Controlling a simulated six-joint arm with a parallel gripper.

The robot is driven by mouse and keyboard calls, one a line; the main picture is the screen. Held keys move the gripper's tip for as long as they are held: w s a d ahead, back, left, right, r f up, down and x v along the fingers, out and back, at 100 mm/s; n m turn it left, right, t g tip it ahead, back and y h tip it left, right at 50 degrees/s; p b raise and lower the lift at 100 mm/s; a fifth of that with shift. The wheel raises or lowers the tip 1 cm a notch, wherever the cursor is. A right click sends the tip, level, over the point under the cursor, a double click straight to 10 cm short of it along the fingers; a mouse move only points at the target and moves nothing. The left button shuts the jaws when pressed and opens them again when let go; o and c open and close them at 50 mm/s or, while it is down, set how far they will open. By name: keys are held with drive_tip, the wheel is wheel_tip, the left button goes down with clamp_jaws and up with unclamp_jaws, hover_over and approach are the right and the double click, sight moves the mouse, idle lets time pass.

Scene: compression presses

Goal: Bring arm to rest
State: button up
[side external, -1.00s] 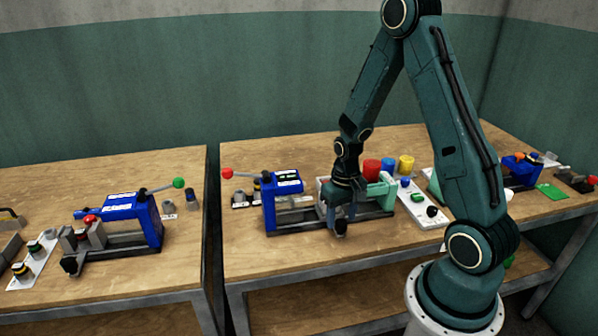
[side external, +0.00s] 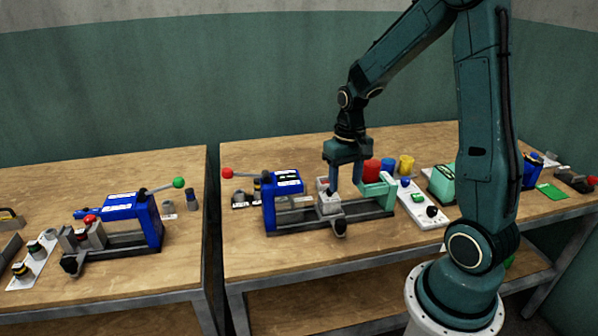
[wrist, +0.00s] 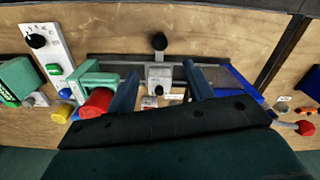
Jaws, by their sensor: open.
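My gripper (side external: 346,180) hangs above the middle press on the right-hand table, fingers pointing down. In the wrist view its two fingers (wrist: 160,88) are spread apart with nothing held between them. The grey block (side external: 328,203) of the press, with a small reddish part on top, sits on the dark rail just below and left of the fingers. The same grey block (wrist: 159,78) shows beyond the fingertips in the wrist view. The press has a blue body (side external: 283,200) at left with a red-knobbed lever, and a light green end piece (side external: 378,192) at right.
Another blue press (side external: 135,215) stands on the left table. A gap separates the tables.

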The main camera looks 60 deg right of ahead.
drive_tip(key=shift+r, duration=0.3)
drive_tip(key=s+a+r+n+t, duration=0.5)
drive_tip(key=s+a+r, duration=0.7)
drive_tip(key=a+r, duration=0.3)
drive_tip(key=shift+a+r+n+t, duration=0.25)
drive_tip(key=shift+a+n+t, duration=0.1)
drive_tip(key=shift+n, duration=0.15)
idle(1.4)
